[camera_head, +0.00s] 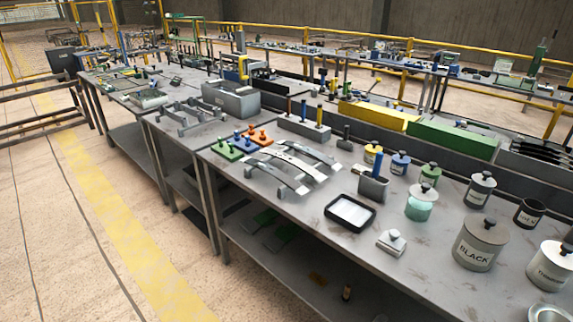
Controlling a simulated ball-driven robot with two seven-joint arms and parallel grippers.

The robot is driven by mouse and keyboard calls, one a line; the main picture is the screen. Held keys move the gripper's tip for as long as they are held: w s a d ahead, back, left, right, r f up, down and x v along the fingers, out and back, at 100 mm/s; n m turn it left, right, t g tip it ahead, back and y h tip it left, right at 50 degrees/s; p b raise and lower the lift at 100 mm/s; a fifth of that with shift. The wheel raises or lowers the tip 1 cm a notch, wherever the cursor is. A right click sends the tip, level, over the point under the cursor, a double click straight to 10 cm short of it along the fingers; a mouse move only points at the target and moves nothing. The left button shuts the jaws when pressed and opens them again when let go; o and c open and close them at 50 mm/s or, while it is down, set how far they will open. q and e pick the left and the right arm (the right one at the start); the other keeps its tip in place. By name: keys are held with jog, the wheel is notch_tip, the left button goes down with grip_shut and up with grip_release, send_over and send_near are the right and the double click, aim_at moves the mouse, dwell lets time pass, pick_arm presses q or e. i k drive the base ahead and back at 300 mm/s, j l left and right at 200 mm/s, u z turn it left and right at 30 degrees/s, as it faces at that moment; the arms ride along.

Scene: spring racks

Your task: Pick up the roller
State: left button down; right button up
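I cannot single out the roller with certainty. A grey item with an upright blue handle (377,165) stands on the near workbench (310,215), right of the curved metal leaf springs (288,165). A dark, shallow tray (351,213) with a pale inside lies in front of it. A small grey block with a knob on top (391,241) sits right of the tray. A small dark upright item (345,139) stands behind the springs. Neither of my grippers shows in this view.
Paint cans stand at the right, including a large one marked BLACK (480,243) and a teal one (419,203). Green, blue and orange knobbed blocks (244,143) sit at the left end of this bench. A yellow-striped floor aisle (140,255) is open in front.

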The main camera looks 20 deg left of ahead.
aim_at(378, 159)
jog(key=i+j, duration=0.25)
jog(key=i, duration=0.15)
jog(key=i+j, duration=0.25)
jog(key=i, duration=0.2)
